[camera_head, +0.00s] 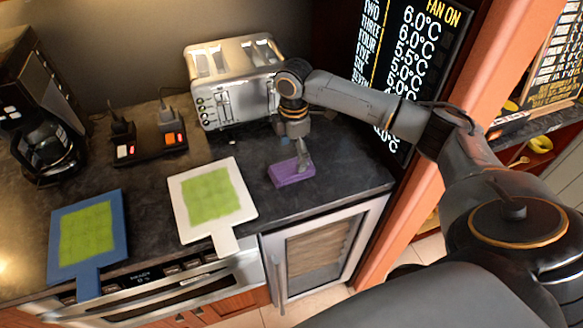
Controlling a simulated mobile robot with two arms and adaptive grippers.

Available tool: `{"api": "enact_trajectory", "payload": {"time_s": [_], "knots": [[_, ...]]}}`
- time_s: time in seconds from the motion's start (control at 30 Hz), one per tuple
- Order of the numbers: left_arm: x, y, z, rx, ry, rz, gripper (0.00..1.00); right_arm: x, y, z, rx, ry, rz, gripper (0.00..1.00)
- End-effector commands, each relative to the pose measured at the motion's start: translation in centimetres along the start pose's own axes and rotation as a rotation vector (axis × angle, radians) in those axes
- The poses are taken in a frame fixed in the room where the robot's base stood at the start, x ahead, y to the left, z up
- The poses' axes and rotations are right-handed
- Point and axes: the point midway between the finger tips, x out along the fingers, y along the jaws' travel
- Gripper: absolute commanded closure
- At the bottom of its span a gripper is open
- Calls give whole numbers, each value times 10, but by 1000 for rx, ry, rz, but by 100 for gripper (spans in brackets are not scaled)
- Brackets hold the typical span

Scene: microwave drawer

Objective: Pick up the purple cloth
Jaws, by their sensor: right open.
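The purple cloth (290,173) is a small, flat, block-like purple piece. It lies on the dark countertop, in front of the toaster and to the right of the white board. My right gripper (303,166) points down directly over the cloth, with its fingertips at or just above the cloth's upper face. The gripper is open; I cannot tell whether it touches the cloth. My left gripper is not in view.
A silver toaster (236,85) stands right behind my gripper. A white board (212,198) and a blue board (87,238), both with green squares, lie near the front edge. A power strip (150,143) and a coffee maker (40,120) are at left.

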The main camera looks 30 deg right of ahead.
Motion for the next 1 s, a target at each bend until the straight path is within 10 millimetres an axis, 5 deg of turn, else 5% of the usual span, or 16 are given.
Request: {"api": "enact_trajectory", "payload": {"time_s": [0.23, 0.53, 0.8, 1.0], "knots": [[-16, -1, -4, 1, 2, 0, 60, 34, -1, -5, 0, -2, -4, 12], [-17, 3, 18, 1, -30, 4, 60, 41, -1, -4, -1, -2, 0, 12], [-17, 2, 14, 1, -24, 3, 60, 41, -1, -4, -1, -2, -1, 65], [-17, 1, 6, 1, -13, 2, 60, 41, -1, -4, -1, -2, -1, 66]]}}
